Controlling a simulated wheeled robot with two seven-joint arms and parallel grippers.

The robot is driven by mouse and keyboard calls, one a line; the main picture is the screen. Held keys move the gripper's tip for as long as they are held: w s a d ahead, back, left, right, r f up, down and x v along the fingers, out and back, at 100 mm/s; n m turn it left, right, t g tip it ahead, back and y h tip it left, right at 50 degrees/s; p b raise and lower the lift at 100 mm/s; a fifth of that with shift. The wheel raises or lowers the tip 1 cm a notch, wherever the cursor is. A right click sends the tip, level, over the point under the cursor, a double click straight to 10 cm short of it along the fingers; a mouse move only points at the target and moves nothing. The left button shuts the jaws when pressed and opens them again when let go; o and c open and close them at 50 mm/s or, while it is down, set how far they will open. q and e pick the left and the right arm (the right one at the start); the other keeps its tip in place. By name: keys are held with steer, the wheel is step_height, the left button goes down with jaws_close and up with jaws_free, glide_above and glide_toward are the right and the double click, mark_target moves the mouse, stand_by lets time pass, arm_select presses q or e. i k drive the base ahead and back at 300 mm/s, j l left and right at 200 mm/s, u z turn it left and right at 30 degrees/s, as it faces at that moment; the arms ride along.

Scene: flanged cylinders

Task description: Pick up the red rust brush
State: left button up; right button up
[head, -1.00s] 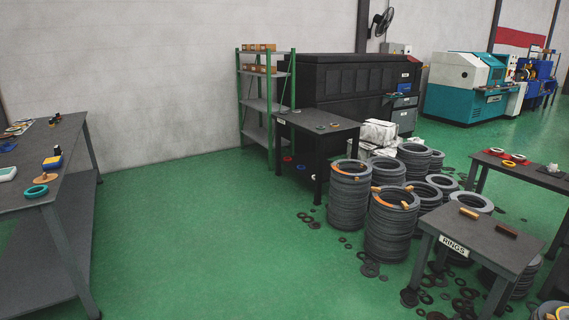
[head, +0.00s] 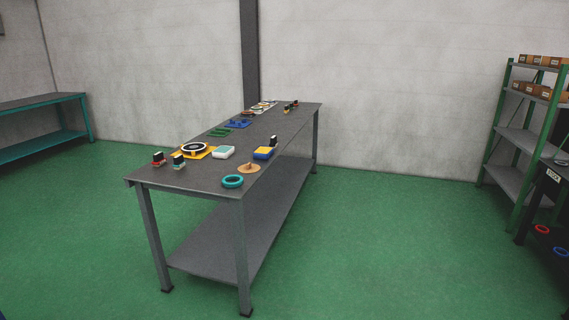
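A small brush-like item with a black top and red lower part (head: 158,159) stands near the front left corner of the long grey table (head: 205,187). It may be the red rust brush, but it is too small to be sure. A similar black-topped item with a green and white lower part (head: 178,162) stands just right of it. Neither of my grippers is in the head view.
A shelf rack (head: 515,140) stands right.

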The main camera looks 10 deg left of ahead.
mark_target(159, 161)
steer(key=i+j+u, duration=0.2)
steer(key=i, duration=0.25)
steer(key=i+j+u, duration=0.2)
steer(key=i+j, duration=0.15)
steer(key=i+j+u, duration=0.15)
steer(key=i, duration=0.45)
